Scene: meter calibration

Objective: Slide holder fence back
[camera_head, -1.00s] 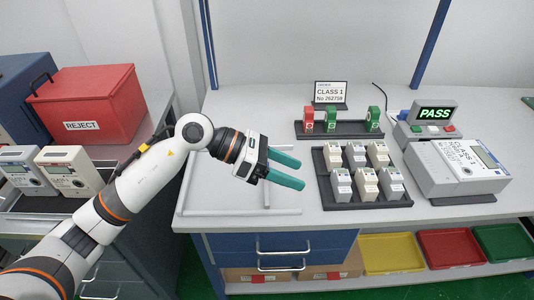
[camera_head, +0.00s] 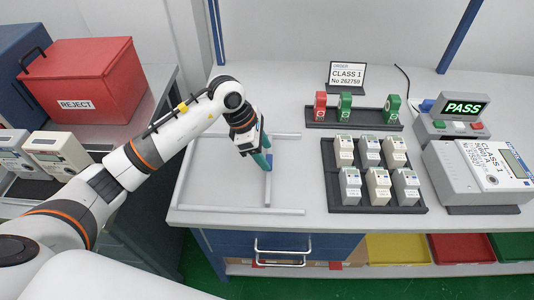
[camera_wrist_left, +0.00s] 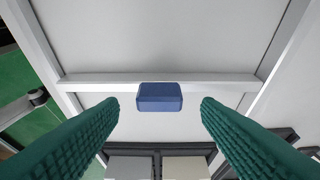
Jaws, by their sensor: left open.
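The holder fence (camera_head: 268,190) is a pale bar crossing the white-railed holder on the bench. In the left wrist view the fence (camera_wrist_left: 105,79) runs across between two side rails, with a blue block (camera_wrist_left: 160,97) at its middle. My left gripper (camera_head: 266,160) points down over the fence in the head view. In the left wrist view its green fingers (camera_wrist_left: 160,107) are open, one on each side of the blue block and apart from it. The gripper partly hides the block in the head view. My right gripper is not in view.
A black tray (camera_head: 332,192) of several small meters stands right of the holder. A rack (camera_head: 358,117) of red and green pieces and a PASS display (camera_head: 462,109) are behind. A red REJECT box (camera_head: 95,80) is at left. The holder floor (camera_head: 225,175) is clear.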

